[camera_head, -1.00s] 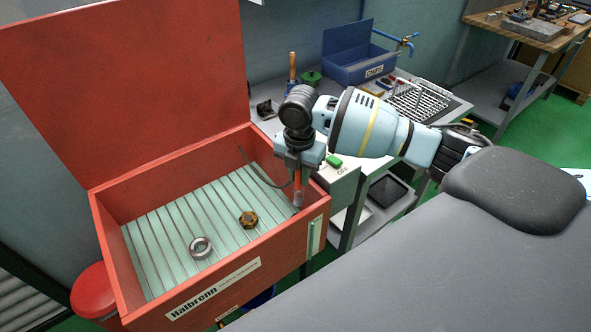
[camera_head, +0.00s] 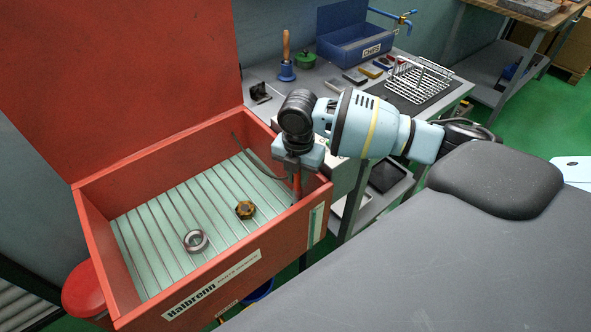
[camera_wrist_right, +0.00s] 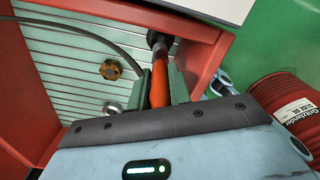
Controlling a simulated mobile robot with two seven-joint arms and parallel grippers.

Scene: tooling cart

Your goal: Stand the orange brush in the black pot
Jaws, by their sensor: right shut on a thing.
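My right gripper (camera_head: 297,172) is shut on the orange brush (camera_head: 297,187), at the right inner corner of the red washer tub (camera_head: 215,262). In the right wrist view the orange handle (camera_wrist_right: 159,82) stands between the two fingers, and its dark far end points toward the tub's corner. In the head view the brush hangs roughly upright below the gripper, and its lower end is hard to make out. I cannot pick out the black pot with certainty. A small black object (camera_head: 258,92) on the bench is too small to identify. My left gripper is out of view.
A metal ring (camera_head: 195,240) and a brown nut (camera_head: 244,210) lie on the ribbed tub floor. A thin dark hose curves near the brush. The bench behind holds a blue bell (camera_head: 286,70), a green pot (camera_head: 305,59), a blue box (camera_head: 357,45) and a wire basket (camera_head: 420,80).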

